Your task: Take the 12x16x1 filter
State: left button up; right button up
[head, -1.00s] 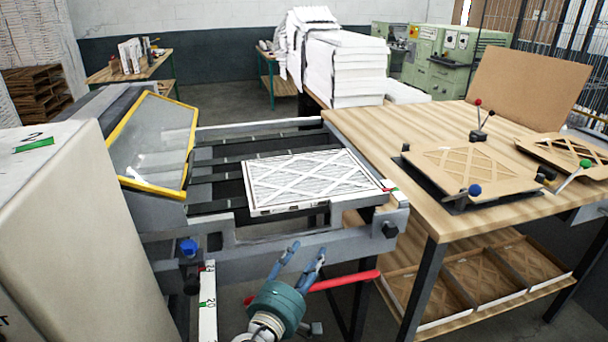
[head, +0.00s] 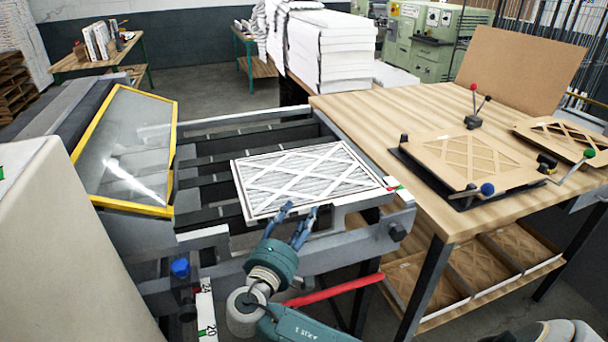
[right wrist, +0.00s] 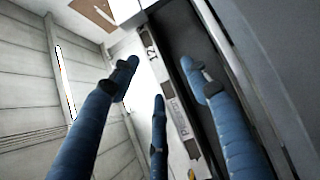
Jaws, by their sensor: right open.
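The filter (head: 305,178) is a flat white pleated panel with a diagonal lattice, lying on the dark-slatted conveyor frame. My right gripper (head: 298,210) is open, with blue fingers close to the filter's near edge. The rest of the size print is partly hidden. I cannot tell whether a finger touches it. My left gripper is not in view.
The conveyor's front rail (head: 330,247) runs below the filter. A yellow-framed tilted window (head: 125,150) stands left. A wooden table (head: 440,120) at right holds a cardboard lattice on a jig (head: 470,160). Boxes (head: 470,265) lie on its lower shelf.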

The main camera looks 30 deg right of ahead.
aim_at(302, 210)
jog(key=x, duration=0.1)
jog(key=p+x, duration=0.1)
jog(key=x, duration=0.2)
jog(key=shift+w+d+r+p, duration=0.2)
jog(key=shift+w+r+p, duration=0.1)
jog(key=shift+p, duration=0.1)
jog(key=shift+d+f, duration=0.1)
jog(key=shift+d, duration=0.05)
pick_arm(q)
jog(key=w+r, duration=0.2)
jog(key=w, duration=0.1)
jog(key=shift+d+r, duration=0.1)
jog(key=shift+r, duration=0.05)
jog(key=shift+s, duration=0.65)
pick_arm(e)
grip_shut()
